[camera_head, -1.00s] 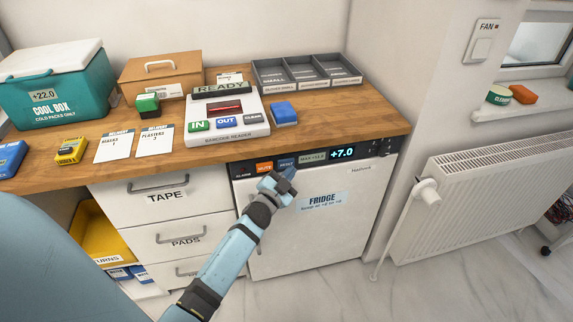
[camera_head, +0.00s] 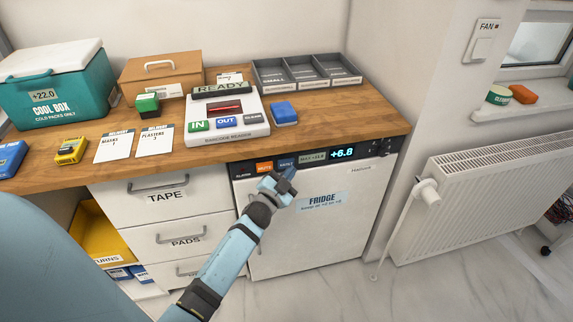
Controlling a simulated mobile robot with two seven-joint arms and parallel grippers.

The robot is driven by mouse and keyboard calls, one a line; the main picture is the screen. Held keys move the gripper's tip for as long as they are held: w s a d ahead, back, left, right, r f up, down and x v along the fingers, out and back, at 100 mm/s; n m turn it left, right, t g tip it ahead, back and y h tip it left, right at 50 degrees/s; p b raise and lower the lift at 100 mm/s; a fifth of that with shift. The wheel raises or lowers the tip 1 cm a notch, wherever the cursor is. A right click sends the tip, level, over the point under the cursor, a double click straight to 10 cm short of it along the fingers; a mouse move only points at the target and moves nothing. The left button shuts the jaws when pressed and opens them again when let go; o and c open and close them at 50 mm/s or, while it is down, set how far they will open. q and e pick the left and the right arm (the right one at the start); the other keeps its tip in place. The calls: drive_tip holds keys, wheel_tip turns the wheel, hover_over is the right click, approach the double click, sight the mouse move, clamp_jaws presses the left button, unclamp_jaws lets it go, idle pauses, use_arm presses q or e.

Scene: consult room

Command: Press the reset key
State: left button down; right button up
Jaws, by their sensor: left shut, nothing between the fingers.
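The blue reset key (camera_head: 286,163) is on the black control strip along the top of the white fridge (camera_head: 290,235), just right of the orange mute key (camera_head: 264,167). The fridge display (camera_head: 342,153) reads +6.8. My left gripper (camera_head: 286,174) is shut and empty. Its tips are just below the reset key in the picture and cover part of its lower edge. I cannot tell whether they touch it. My right gripper is not in view.
A grey-green key (camera_head: 312,157) is right of the reset key. The wooden counter (camera_head: 340,115) overhangs the strip and carries a barcode reader (camera_head: 226,117) and a blue box (camera_head: 284,113). Drawers (camera_head: 168,215) are left of the fridge, a radiator (camera_head: 490,195) right.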

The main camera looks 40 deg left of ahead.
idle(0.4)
use_arm(q)
drive_tip(key=shift+w+a, duration=0.3)
drive_tip(key=shift+w+a, duration=0.3)
drive_tip(key=shift+a, duration=0.1)
idle(0.9)
drive_tip(key=shift+d, duration=0.1)
drive_tip(key=shift+s+d, duration=0.6)
drive_tip(key=shift+p, duration=0.3)
